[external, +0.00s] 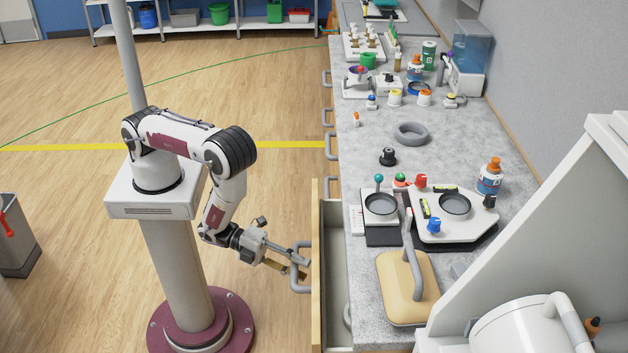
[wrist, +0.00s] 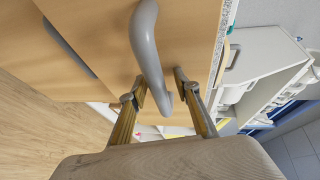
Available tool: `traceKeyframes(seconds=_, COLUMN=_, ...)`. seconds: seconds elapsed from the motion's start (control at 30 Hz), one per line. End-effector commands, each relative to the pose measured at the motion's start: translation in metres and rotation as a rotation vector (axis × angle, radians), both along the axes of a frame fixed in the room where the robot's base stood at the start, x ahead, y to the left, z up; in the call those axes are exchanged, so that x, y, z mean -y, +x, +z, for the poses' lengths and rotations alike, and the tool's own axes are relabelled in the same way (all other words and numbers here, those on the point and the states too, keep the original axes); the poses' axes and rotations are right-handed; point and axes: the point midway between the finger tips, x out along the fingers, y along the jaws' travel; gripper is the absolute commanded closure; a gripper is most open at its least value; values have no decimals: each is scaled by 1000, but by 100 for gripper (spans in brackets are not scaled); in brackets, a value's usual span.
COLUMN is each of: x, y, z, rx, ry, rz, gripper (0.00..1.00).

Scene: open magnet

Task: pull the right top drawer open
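The drawer (external: 316,300) at the near end of the counter stands partly pulled out, with its pale interior showing between its wooden front and the counter. Its grey curved handle (external: 299,283) is on the front; the handle also shows large in the wrist view (wrist: 148,45). My gripper (external: 297,268) is at this handle. In the wrist view my gripper's fingertips (wrist: 160,85) are spread on either side of the handle's lower end, with small gaps visible. Firm contact does not show.
Another handle (external: 332,148) is among several on the closed drawers along the counter. The grey countertop (external: 375,220) holds scales, bottles and a tan block (external: 408,290) with a grey handle.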

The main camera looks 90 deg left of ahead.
Motion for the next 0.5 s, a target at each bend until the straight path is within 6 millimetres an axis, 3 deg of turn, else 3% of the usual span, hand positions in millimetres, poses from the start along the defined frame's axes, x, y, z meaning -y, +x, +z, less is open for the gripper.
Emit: traceKeyframes(seconds=0.5, x=-1, y=65, z=1, rx=2, ry=-2, rz=1, gripper=68)
